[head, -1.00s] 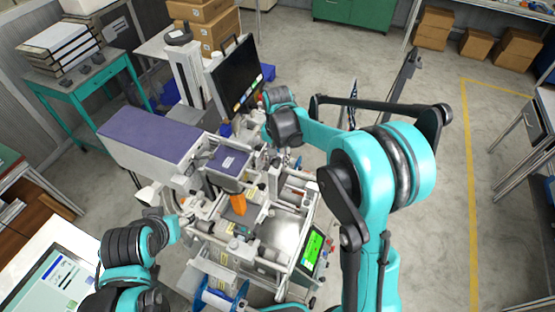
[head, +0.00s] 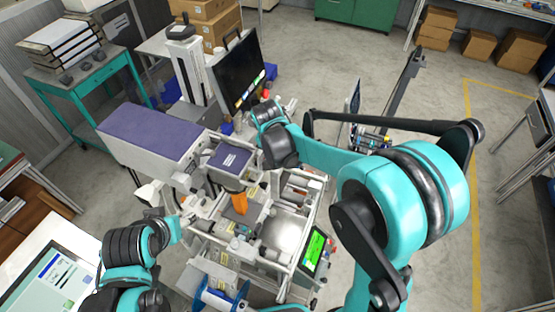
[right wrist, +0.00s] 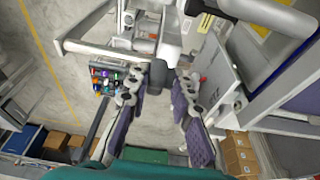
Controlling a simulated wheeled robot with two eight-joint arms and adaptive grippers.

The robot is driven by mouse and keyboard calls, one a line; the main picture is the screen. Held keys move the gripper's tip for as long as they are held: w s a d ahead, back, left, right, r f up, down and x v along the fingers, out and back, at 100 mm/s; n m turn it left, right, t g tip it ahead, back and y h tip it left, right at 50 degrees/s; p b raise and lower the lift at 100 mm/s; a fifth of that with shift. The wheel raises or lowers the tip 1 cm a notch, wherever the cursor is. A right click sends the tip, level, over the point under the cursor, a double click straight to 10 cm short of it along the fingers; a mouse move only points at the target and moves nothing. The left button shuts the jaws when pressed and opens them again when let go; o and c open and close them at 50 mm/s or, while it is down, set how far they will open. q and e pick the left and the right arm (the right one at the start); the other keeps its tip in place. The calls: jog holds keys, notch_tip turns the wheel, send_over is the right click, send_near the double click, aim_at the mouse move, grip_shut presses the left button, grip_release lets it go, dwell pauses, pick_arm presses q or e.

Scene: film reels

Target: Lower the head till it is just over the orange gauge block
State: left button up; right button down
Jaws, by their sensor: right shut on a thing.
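The orange gauge block (head: 239,202) stands on the machine bed in the head view. The machine's head, a boxy unit with a purple top (head: 233,160), is just above it in the picture. The gap between them is too small to measure here. My right wrist is behind the head, near the monitor. In the right wrist view my right gripper (right wrist: 158,92) has purple-padded fingers shut on a dark knob (right wrist: 158,74). The right fingers are hidden in the head view. My left gripper (head: 188,222) is at the machine's left side, too small to read.
A long purple-topped housing (head: 150,135) adjoins the head on the left. A monitor (head: 238,72) stands behind, and a green screen (head: 314,248) is at the front right. A blue reel (head: 222,300) is in front. Open floor lies to the right.

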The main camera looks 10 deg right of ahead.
jog(key=t+b, duration=0.1)
jog(key=t+h+b, duration=0.2)
jog(key=shift+s+f, duration=0.2)
jog(key=shift+s, duration=0.05)
jog(key=shift+r+t+h+b, duration=0.1)
jog(key=shift+t+h+b, duration=0.6)
jog(key=shift+t+b, duration=0.4)
jog(key=shift+r, duration=0.1)
jog(key=c, duration=1.5)
grip_release()
jog(key=shift+s, duration=0.1)
jog(key=shift+s+d, duration=0.15)
jog(key=shift+d, duration=0.05)
jog(key=shift+a, duration=0.2)
